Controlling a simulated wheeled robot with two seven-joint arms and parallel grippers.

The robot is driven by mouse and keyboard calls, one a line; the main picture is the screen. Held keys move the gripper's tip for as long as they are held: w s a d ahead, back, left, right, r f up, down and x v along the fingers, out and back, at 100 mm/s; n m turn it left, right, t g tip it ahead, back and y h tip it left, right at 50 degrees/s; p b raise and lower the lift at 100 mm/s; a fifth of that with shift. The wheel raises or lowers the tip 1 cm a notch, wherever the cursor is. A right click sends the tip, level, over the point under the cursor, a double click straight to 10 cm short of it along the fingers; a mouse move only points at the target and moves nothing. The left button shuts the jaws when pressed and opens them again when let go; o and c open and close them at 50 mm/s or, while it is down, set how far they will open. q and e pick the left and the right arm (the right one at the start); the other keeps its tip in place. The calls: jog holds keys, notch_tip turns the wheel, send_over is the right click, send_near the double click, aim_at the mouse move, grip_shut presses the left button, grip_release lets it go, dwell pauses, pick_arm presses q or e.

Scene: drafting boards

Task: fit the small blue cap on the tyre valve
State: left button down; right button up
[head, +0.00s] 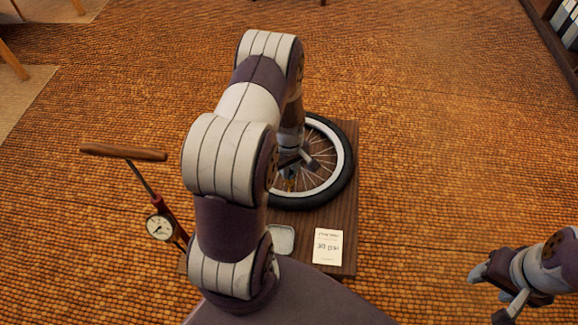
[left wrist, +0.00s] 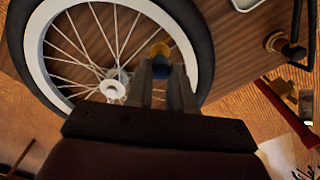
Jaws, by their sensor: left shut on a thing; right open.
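The wheel has a black tyre (head: 345,180), a white rim and thin spokes, and lies flat on a wooden board. In the left wrist view its rim (left wrist: 36,50) and hub are close below my left gripper (left wrist: 163,68). That gripper is shut on the small blue cap (left wrist: 161,70), which shows between its fingertips. I cannot make out the valve clearly. My right gripper (head: 490,294) is open and empty at the lower right, away from the wheel.
The wooden board (head: 345,262) carries a white printed card (head: 327,246) and a small shallow tray (head: 281,239). A floor pump (head: 160,226) with a gauge and wooden handle stands at the left. My left arm hides part of the board and wheel.

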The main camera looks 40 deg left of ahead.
pick_arm(q)
jog(key=shift+f+b, duration=0.7)
jog(key=shift+f, duration=0.55)
jog(key=c, duration=0.9)
grip_release()
notch_tip(320, 180, up, 13)
jog(key=p, duration=0.3)
jog(key=shift+f, duration=0.15)
